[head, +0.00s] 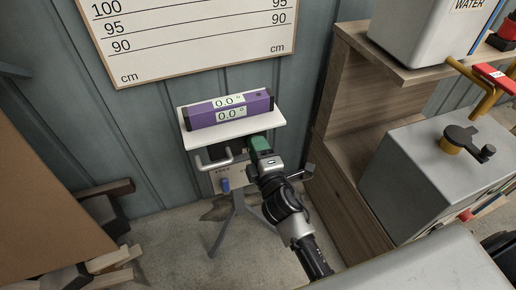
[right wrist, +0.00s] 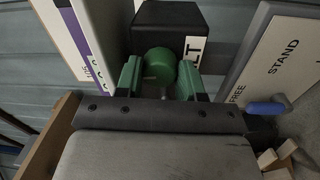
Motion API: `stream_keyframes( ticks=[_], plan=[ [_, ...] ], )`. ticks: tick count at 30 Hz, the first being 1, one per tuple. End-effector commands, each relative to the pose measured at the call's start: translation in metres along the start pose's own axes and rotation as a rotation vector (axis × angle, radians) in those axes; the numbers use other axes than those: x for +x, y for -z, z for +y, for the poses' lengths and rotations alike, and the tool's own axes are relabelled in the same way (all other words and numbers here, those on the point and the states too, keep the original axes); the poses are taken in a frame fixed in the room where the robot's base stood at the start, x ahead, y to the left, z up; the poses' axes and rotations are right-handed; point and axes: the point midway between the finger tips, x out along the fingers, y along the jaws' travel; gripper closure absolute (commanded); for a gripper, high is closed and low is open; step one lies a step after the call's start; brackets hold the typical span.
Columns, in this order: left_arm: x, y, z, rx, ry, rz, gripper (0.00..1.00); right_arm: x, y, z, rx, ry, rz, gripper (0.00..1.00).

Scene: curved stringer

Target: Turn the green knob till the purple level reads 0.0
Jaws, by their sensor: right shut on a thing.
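The purple level (head: 229,107) lies on a white plate (head: 256,126) on top of a tripod stand. Its two displays both read 0.0° in the head view. My right gripper (head: 262,148) reaches up to the stand just below the plate's front edge. In the right wrist view the round green knob (right wrist: 160,66) sits between the two green fingers, which are shut on it. The fingers and arm hide most of the knob in the head view. Part of the level shows at the upper left of the wrist view. My left gripper is not in view.
A panel marked FREE and STAND (right wrist: 283,55) with a blue lever (right wrist: 267,108) is beside the knob. A wooden shelf (head: 345,125) and a grey box (head: 425,175) stand to the right. Wood pieces (head: 100,262) lie at lower left. A cm scale board (head: 190,35) hangs behind.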

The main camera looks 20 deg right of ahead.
Motion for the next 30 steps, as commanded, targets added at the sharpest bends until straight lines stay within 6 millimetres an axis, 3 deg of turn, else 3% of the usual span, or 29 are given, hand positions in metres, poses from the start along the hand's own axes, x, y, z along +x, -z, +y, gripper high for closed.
stream_keyframes(
  ticks=[3,4,9,20,26,30],
  plan=[
    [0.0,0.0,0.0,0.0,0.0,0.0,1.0,0.0,0.0,-0.001,-0.001,0.002,-0.001,0.85],
    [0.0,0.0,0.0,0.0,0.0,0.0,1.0,0.0,0.0,-0.001,-0.001,0.002,-0.001,0.59],
    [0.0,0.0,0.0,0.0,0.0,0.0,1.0,0.0,0.0,-0.001,-0.001,0.002,-0.001,0.36],
    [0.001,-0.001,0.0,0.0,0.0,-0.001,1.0,-0.009,0.0,-0.002,0.0,0.003,0.0,0.36],
    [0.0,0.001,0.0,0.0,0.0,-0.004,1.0,-0.045,0.0,-0.003,0.001,0.005,-0.002,0.36],
    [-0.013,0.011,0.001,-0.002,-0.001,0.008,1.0,-0.073,0.0,-0.003,0.001,0.005,-0.002,0.36]
  ],
)
